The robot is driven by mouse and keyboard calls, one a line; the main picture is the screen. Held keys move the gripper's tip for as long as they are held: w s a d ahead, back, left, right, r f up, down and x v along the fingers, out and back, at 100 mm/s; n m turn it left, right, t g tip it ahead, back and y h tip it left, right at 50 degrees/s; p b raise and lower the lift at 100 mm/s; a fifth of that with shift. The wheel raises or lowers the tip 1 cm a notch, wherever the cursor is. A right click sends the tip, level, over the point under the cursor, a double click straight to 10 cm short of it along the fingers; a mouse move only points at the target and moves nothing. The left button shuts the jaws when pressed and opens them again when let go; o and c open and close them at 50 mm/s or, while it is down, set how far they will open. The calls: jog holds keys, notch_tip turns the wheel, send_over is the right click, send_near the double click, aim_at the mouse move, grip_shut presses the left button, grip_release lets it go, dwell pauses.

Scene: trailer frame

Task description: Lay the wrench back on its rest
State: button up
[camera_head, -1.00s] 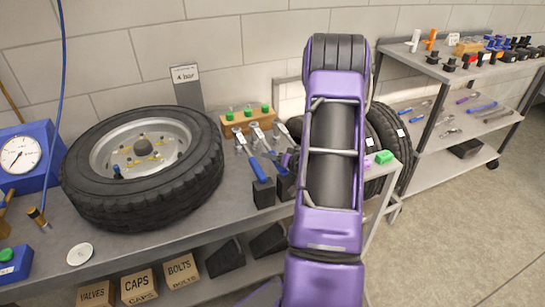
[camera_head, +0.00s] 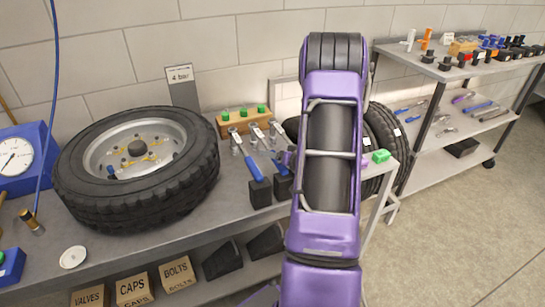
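Blue-handled wrenches stand side by side on the workbench (camera_head: 205,235), right of the big tyre. The left wrench (camera_head: 252,167) slants with its metal head up and back and its blue handle down on a black block (camera_head: 260,194). A second wrench (camera_head: 280,167) leans the same way at a second black block (camera_head: 284,189), close to my arm. A third metal head (camera_head: 275,128) shows behind. I cannot tell which wrench the task means. My purple arm covers the bench right of these blocks. My gripper is hidden behind it, so its hold cannot be seen.
A mounted tyre (camera_head: 137,165) fills the bench's left. A wooden block with green-topped pieces (camera_head: 243,118) and a "4 bar" sign (camera_head: 181,80) stand behind. A green piece (camera_head: 380,156) lies right of my arm. A shelf rack (camera_head: 440,165) with more tools stands at right.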

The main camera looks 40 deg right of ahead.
jog(key=shift+o, duration=1.1)
jog(key=shift+s+f, duration=0.1)
jog(key=shift+f, duration=0.05)
jog(key=a+v, duration=0.1)
jog(key=v, duration=1.6)
jog(key=shift+d+r, duration=0.3)
jog(key=shift+d, duration=0.05)
